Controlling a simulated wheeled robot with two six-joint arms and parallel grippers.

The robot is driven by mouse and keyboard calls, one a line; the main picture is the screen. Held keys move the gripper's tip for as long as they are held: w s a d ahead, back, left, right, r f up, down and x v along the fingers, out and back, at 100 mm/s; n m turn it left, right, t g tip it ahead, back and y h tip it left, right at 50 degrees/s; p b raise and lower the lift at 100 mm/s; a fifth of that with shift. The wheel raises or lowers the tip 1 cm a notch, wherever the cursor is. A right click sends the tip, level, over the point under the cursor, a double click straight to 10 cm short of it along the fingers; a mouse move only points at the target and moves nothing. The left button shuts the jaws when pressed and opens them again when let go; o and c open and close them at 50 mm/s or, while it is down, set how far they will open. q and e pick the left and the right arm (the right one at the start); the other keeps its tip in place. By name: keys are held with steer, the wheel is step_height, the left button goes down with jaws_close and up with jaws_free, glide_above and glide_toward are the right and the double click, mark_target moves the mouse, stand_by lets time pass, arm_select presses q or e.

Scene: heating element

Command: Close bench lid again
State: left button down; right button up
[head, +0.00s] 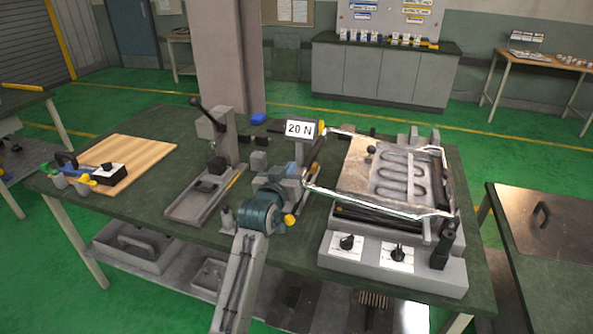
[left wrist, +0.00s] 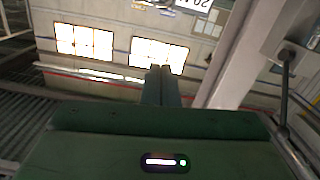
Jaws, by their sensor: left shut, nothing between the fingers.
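The bench unit (head: 335,248) stands at the right of the green table, with two knobs on its front. A bright metal frame (head: 385,208) runs along the front of its top and looks like part of the lid. A grey plate with a serpentine heating element (head: 405,178) shows on top. I cannot tell how far the lid is raised. My left gripper (head: 301,176) is just left of the unit, near the frame's left corner; contact is unclear. Its fingers are shut and empty in the left wrist view (left wrist: 160,72). My right gripper is out of view.
A lever press (head: 208,180) stands left of my left arm. A "20 N" sign (head: 299,129) stands behind my gripper. A wooden board (head: 135,160) with tools lies at the table's left. Another table (head: 545,235) stands at the right.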

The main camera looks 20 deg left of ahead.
arm_select(q)
steer(key=w+f+p, duration=0.2)
steer(key=w+f, duration=0.2)
steer(key=shift+w+d, duration=0.2)
steer(key=shift+d, duration=0.15)
steer(key=shift+f, duration=0.1)
